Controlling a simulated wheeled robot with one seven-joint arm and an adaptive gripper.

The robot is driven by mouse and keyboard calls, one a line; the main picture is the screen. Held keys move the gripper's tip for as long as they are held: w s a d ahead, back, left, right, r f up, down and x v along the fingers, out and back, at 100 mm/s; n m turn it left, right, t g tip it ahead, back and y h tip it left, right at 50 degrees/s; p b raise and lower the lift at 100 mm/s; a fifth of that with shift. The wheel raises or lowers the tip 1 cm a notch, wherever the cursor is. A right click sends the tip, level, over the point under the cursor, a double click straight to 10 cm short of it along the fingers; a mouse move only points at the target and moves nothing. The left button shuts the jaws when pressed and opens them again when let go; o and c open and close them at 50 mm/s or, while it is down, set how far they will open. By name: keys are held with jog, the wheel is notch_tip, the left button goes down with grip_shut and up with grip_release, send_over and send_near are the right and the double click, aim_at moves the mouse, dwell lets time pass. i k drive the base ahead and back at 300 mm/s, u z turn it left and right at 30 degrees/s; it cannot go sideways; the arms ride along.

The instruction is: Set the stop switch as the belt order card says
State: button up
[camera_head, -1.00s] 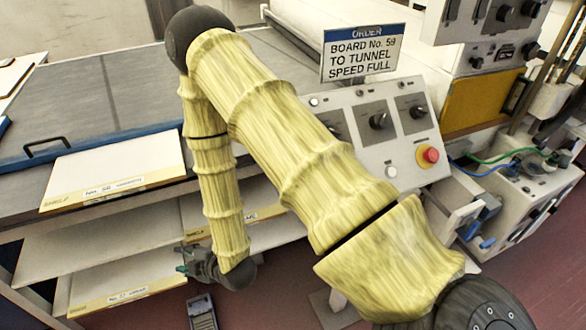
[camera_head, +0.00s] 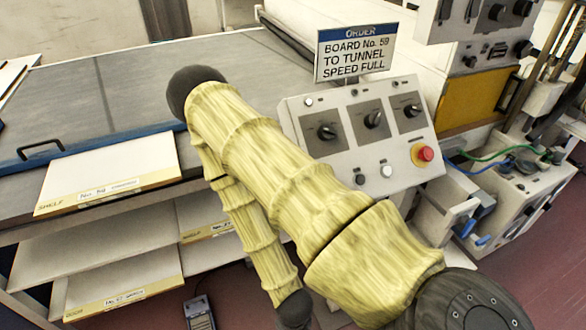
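The order card (camera_head: 357,53) stands on a post above the control panel and reads "ORDER BOARD No. 59 TO TUNNEL SPEED FULL". The sloped grey control panel (camera_head: 405,173) carries three dark rotary knobs: a left knob (camera_head: 327,132), a middle knob (camera_head: 373,119) and a right knob (camera_head: 411,111). A red mushroom button (camera_head: 425,154) on a yellow base sits at its lower right. Small dark and white buttons (camera_head: 386,171) lie below the knobs. Which control is the stop switch cannot be read. My yellow-sleeved arm crosses in front of the panel's lower left. My gripper is out of view.
A grey belt table (camera_head: 110,95) with a blue front edge fills the left. White boards marked with numbers (camera_head: 110,175) lie on shelves beneath it. Another control box (camera_head: 475,25) is at upper right. Equipment with green and blue cables (camera_head: 515,185) stands right of the panel.

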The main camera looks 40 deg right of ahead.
aim_at(411, 111)
jog(key=z, duration=1.85)
jog(key=k, duration=0.6)
jog(key=z, duration=0.7)
jog(key=i, duration=1.05)
jog(key=u, duration=0.2)
